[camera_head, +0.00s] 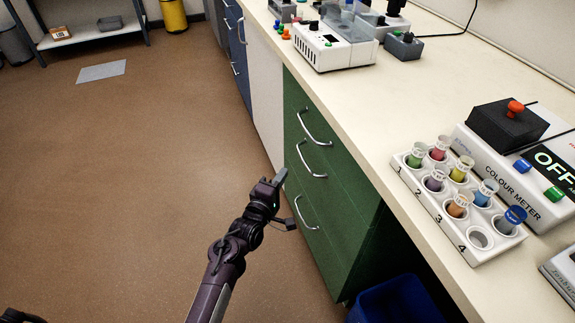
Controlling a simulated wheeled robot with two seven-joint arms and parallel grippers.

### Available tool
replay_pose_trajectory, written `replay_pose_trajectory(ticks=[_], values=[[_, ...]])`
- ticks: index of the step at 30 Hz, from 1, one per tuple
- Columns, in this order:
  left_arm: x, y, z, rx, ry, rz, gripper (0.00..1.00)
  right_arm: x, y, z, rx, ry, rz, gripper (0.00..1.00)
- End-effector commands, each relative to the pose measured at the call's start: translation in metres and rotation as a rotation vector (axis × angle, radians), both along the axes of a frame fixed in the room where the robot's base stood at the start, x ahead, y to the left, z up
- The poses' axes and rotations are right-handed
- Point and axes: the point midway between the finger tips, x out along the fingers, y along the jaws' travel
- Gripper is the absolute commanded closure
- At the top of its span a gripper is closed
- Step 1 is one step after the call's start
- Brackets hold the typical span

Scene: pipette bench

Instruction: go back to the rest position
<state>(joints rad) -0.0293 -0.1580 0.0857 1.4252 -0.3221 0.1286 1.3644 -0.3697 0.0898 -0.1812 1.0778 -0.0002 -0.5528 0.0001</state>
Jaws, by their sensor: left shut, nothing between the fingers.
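My left gripper (277,181) is shut and empty. It is held out over the floor in front of the green drawer cabinet (345,215), close to its drawer handles; I cannot tell whether it touches them. My left arm reaches up to it from the bottom of the view. My right gripper does not show. Only a dark bit of my own body shows at the bottom left corner.
The bench top (400,110) runs along the right. On it stand a white rack (478,238) of coloured vials, a colour meter (500,190) reading OFF, and a white machine (335,48). A blue bin (395,302) stands below.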

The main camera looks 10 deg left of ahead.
Motion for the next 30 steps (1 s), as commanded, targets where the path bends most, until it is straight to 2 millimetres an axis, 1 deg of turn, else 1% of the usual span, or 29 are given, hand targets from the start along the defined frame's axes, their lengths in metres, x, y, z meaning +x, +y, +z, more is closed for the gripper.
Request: replay_pose_trajectory(ticks=[1,5,8,11,12,14,15,17,18,20,21,23,24,26,27,29,30], values=[[-0.003,0.001,0.0,-0.001,0.0,0.0,1.0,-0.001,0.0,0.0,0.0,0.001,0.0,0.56],[-0.006,0.001,0.0,0.0,0.0,0.0,1.0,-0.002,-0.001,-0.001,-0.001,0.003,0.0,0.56],[-0.01,0.0,-0.01,0.032,0.024,-0.005,1.0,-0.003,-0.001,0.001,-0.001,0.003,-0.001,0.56],[-0.024,-0.005,-0.045,0.134,0.099,-0.024,1.0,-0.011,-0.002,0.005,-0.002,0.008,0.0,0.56],[-0.035,-0.007,-0.065,0.199,0.143,-0.039,1.0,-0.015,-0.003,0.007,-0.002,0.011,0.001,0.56],[-0.056,-0.009,-0.1,0.313,0.217,-0.073,1.0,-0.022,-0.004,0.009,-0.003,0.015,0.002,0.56],[-0.073,-0.01,-0.126,0.396,0.269,-0.102,1.0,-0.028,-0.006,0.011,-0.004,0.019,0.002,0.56],[-0.103,-0.009,-0.162,0.521,0.345,-0.156,1.0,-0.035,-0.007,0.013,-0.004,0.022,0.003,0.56],[-0.124,-0.007,-0.185,0.6,0.391,-0.197,1.0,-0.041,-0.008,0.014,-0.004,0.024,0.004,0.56],[-0.158,-0.003,-0.216,0.717,0.459,-0.264,1.0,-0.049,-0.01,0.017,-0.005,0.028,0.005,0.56],[-0.183,0.0,-0.235,0.792,0.502,-0.314,1.0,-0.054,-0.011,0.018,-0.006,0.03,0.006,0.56],[-0.22,0.008,-0.261,0.9,0.562,-0.394,1.0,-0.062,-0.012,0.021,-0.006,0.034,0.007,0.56],[-0.247,0.014,-0.276,0.969,0.6,-0.452,1.0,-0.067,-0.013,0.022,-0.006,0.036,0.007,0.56],[-0.288,0.024,-0.296,1.069,0.652,-0.544,1.0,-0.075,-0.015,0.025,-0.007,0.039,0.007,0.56],[-0.316,0.032,-0.307,1.131,0.683,-0.609,1.0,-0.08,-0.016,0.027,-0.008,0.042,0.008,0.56],[-0.356,0.044,-0.321,1.218,0.728,-0.708,1.0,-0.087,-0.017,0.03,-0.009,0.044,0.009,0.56],[-0.382,0.053,-0.328,1.269,0.751,-0.773,1.0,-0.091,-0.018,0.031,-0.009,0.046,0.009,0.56]])
